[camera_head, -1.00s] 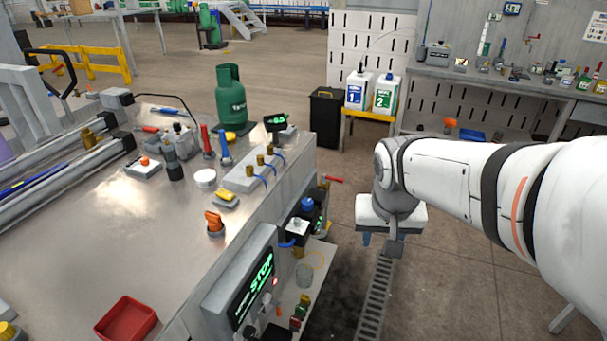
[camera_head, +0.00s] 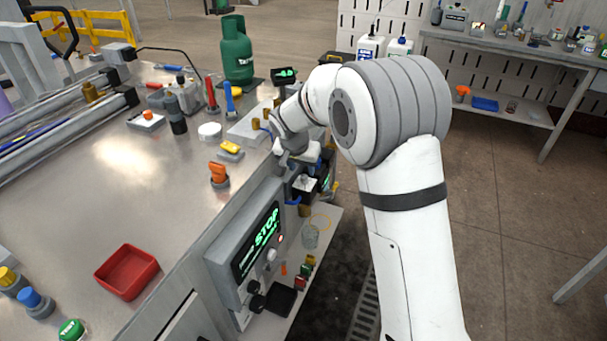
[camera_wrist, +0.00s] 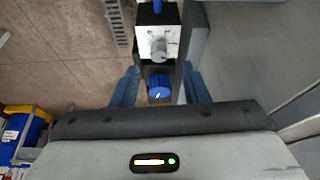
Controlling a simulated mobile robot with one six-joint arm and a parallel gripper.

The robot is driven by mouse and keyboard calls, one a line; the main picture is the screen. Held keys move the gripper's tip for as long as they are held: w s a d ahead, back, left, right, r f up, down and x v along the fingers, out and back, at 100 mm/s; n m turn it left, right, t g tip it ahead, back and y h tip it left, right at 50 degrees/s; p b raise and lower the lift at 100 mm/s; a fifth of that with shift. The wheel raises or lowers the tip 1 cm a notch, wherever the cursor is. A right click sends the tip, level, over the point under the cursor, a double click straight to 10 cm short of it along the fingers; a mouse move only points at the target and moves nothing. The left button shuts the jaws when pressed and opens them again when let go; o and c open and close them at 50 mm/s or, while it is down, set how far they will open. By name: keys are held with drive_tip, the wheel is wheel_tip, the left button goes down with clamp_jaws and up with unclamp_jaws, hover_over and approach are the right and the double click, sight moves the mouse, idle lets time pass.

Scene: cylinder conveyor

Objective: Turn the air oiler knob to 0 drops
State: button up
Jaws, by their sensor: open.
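In the wrist view, a round blue knob (camera_wrist: 159,88) with a small white mark shows between the two blue fingers of my gripper (camera_wrist: 160,86). The fingers stand apart, one on each side of it, and I see no contact. Just beyond it is a white-faced block (camera_wrist: 146,40) with a grey knob (camera_wrist: 159,50). I cannot read which knob is the air oiler's. In the head view the white-faced block (camera_head: 305,184) shows on the bench side, below my gripper. My gripper and wrist hide the blue knob there.
A grey STOP panel (camera_head: 247,250) with knobs is on the bench side, nearer me. The bench top (camera_head: 110,210) holds a red tray (camera_head: 127,272) and a green gas cylinder (camera_head: 236,50). The floor to the right is free.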

sight(304, 176)
drive_tip(key=shift+x, duration=2.4)
drive_tip(key=shift+c, duration=0.2)
clamp_jaws()
